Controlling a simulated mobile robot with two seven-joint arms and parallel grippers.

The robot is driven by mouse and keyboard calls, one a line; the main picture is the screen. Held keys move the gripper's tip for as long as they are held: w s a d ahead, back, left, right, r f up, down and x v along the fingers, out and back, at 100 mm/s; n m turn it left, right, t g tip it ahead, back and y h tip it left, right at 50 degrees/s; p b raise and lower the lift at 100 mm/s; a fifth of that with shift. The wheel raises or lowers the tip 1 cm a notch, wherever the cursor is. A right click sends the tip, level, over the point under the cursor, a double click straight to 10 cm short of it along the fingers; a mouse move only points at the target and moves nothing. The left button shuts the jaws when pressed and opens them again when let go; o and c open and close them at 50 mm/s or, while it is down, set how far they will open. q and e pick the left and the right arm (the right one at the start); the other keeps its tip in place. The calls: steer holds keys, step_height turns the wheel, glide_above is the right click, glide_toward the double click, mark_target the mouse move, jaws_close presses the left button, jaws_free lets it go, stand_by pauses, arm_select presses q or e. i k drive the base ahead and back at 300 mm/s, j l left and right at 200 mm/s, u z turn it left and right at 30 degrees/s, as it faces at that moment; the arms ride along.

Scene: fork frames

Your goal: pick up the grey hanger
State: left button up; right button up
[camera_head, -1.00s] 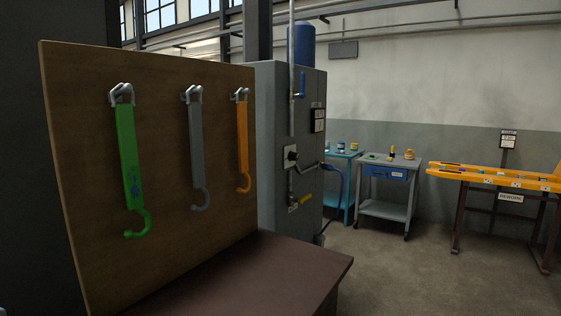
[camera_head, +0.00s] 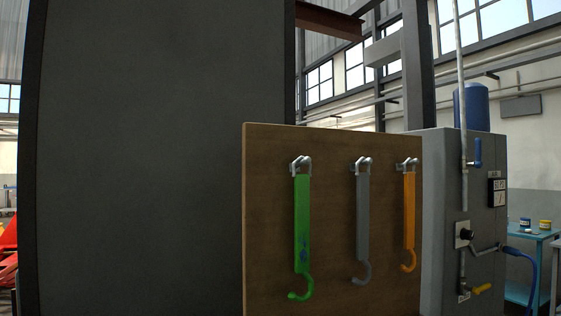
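The grey hanger (camera_head: 363,222) hangs from a metal hook (camera_head: 362,164) on an upright brown wooden board (camera_head: 332,150). It hangs straight down, with its curved hook end at the bottom. It is the middle one of three hangers. A green hanger (camera_head: 302,225) hangs to its left and an orange hanger (camera_head: 409,212) to its right, each on its own metal hook. Neither of my grippers shows in the head view.
A large dark panel (camera_head: 165,150) stands left of the board. A grey cabinet (camera_head: 450,190) with a pipe and handles stands right of it. A teal table (camera_head: 530,238) with small jars is at the far right. Something red (camera_head: 8,260) shows at the left edge.

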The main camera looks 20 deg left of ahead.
mark_target(362, 222)
steer(key=i+l, duration=0.2)
steer(key=i+l+u, duration=0.1)
steer(key=l, duration=0.35)
steer(key=i+l, duration=0.25)
steer(key=i+l+u, duration=0.1)
steer(key=l, duration=0.3)
steer(key=i+l, duration=0.25)
steer(key=i+l+u, duration=0.15)
steer(key=l, duration=0.3)
